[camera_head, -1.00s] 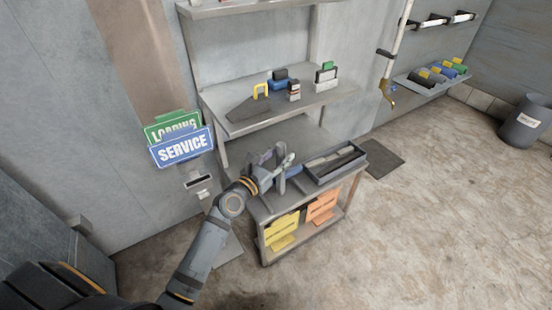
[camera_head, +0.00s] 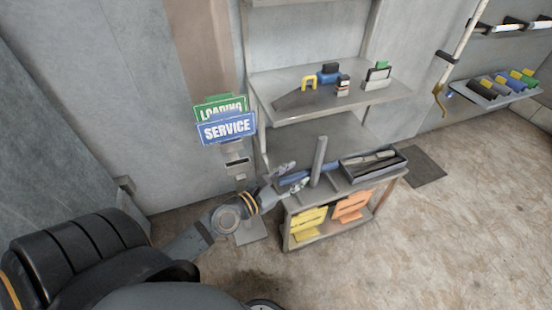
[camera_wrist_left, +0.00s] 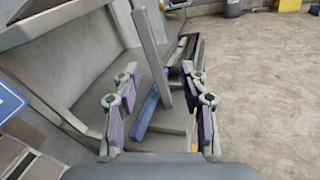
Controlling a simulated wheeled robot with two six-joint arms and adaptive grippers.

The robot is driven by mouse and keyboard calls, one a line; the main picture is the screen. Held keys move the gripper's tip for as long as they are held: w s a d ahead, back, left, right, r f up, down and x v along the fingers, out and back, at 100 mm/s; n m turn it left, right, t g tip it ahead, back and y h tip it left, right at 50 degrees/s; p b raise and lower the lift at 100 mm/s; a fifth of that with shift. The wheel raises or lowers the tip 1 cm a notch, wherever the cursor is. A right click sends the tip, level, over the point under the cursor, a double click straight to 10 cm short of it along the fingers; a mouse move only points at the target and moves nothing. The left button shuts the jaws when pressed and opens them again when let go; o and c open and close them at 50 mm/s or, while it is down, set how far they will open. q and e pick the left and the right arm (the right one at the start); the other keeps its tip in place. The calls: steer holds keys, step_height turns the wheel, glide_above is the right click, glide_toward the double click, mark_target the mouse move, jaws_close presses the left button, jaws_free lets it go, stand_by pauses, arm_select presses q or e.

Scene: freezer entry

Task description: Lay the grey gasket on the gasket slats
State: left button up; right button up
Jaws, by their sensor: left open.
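A long grey bar, which looks like the grey gasket (camera_head: 319,160), stands nearly upright over the low cart. In the left wrist view the grey bar (camera_wrist_left: 152,55) leans slightly, ahead of and between my fingers, apart from them. My left gripper (camera_head: 293,176) is open beside the cart's left end, and its spread fingers also show in the left wrist view (camera_wrist_left: 160,110). A blue bar (camera_wrist_left: 150,105) lies near the grey bar's lower end. I cannot single out the gasket slats for certain. My right gripper is out of view.
The cart holds a dark tray (camera_head: 402,160) at its right, with yellow (camera_head: 308,222) and orange (camera_head: 352,205) signs below. A steel shelf (camera_head: 390,92) with several small items stands behind. LOADING and SERVICE signs (camera_head: 228,128) are at the left.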

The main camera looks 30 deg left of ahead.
arm_select(q)
steer(key=s+d+f+m+g, duration=0.4)
steer(key=s+f+m+g, duration=0.25)
steer(key=f+m, duration=0.8)
steer(key=s+a+f+m+g+y, duration=0.2)
steer(key=s+m, duration=0.3)
steer(key=m, duration=0.3)
steer(key=s+a+f+m+g+y, duration=0.1)
steer(key=s+f+m+g+y, duration=0.1)
steer(key=s+m, duration=0.4)
step_height(320, 180, down, 2)
steer(key=shift+a+f+m+g, duration=0.15)
steer(key=shift+a+m+g, duration=0.2)
steer(key=shift+m+g, duration=0.45)
